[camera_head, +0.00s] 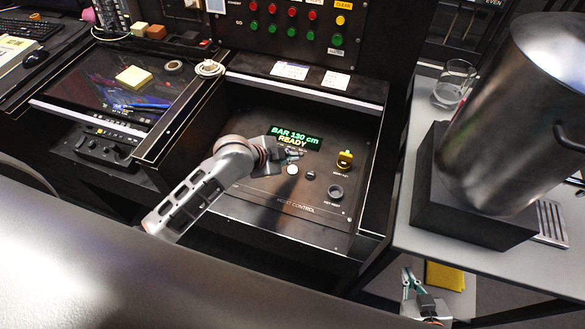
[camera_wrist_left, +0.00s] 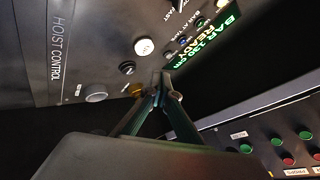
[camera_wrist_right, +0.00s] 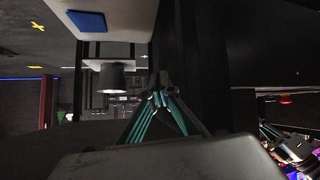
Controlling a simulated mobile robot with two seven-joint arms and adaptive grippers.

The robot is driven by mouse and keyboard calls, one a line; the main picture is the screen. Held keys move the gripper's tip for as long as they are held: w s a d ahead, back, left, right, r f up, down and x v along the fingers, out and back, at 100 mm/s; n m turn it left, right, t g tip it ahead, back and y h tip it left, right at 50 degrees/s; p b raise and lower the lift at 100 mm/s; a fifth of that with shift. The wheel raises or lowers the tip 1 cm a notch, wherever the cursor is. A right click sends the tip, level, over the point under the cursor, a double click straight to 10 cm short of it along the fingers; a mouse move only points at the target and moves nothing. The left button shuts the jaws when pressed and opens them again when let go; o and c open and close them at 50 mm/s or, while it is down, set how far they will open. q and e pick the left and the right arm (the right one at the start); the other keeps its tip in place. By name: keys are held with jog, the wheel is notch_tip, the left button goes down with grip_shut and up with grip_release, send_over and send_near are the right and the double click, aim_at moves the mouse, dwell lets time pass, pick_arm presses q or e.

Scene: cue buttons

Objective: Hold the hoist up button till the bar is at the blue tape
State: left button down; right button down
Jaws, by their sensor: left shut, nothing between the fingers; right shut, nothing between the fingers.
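The hoist control panel (camera_head: 262,200) has a lit green display (camera_head: 296,138) reading "BAR 130 cm READY". A white button (camera_head: 293,169) and a black button (camera_head: 310,175) sit below it; their labels are too small to read. Both show in the left wrist view, white (camera_wrist_left: 144,47) and black (camera_wrist_left: 127,68). My left gripper (camera_head: 296,153) is shut and empty, just below the display and close to the white button; contact cannot be told. My right gripper (camera_head: 408,278) is shut and empty, low by the right-hand table. I cannot make out the bar or the blue tape.
An upright panel of red and green buttons (camera_head: 291,30) stands behind. A large metal pot (camera_head: 500,120) and a glass (camera_head: 454,82) are at right.

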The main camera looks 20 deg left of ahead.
aim_at(291, 171)
pick_arm(q)
jog(key=shift+f+b, duration=0.3)
jog(key=shift+f, duration=0.75)
jog(key=shift+f+b, duration=0.3)
jog(key=shift+f, duration=0.2)
pick_arm(e)
jog(key=shift+w+a+r, duration=0.25)
jog(key=shift+w+a, duration=0.1)
jog(key=shift+a, duration=0.3)
jog(key=shift+s+f, duration=0.1)
jog(key=shift+f, duration=0.05)
pick_arm(q)
jog(key=shift+f, duration=0.1)
jog(key=shift+f, duration=0.25)
